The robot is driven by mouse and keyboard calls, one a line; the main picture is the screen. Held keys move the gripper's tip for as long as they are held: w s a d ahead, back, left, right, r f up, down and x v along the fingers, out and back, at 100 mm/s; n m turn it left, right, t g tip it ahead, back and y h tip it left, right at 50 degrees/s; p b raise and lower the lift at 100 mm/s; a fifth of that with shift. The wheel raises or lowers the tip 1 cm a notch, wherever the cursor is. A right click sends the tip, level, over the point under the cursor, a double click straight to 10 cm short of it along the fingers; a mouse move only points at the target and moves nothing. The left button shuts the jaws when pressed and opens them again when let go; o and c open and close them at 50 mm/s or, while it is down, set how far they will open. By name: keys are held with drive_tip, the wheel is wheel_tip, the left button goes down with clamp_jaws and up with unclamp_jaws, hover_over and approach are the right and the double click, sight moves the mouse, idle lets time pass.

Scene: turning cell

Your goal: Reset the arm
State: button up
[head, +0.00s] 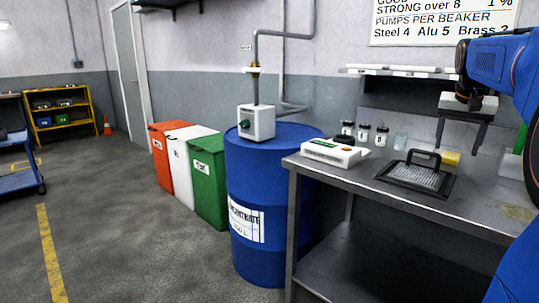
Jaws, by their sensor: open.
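My gripper (461,132) is at the right of the head view, at the end of my blue arm. Its two dark fingers point down and stand apart, with nothing seen between them. It hangs above the back right part of the grey metal bench (335,182). Part of my arm fills the right edge and hides the bench's right end.
On the bench are a black tray (385,176), a white device (335,152), several small jars, a clear beaker (400,141) and a yellow block (451,158). A blue drum (262,190) with a pump stands left of the bench. Three bins line the wall.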

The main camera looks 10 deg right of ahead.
drive_tip(key=s+a+f, duration=0.1)
drive_tip(key=a, duration=0.3)
drive_tip(key=s+a+f+n, duration=0.1)
drive_tip(key=s+a, duration=0.1)
drive_tip(key=a, duration=0.1)
drive_tip(key=s+a+f+n, duration=0.1)
drive_tip(key=a, duration=0.3)
drive_tip(key=shift+s+a+f+t+y, duration=0.2)
drive_tip(key=shift+a+f+t+y, duration=0.1)
drive_tip(key=shift+a+f, duration=0.1)
drive_tip(key=s+a+f+n+t+y, duration=0.1)
drive_tip(key=s+a+f+n, duration=0.6)
drive_tip(key=s+a+f, duration=1.3)
drive_tip(key=shift+s+a+f+y, duration=0.4)
drive_tip(key=shift+s+f+y, duration=0.4)
drive_tip(key=shift+f, duration=0.15)
drive_tip(key=shift+o, duration=0.4)
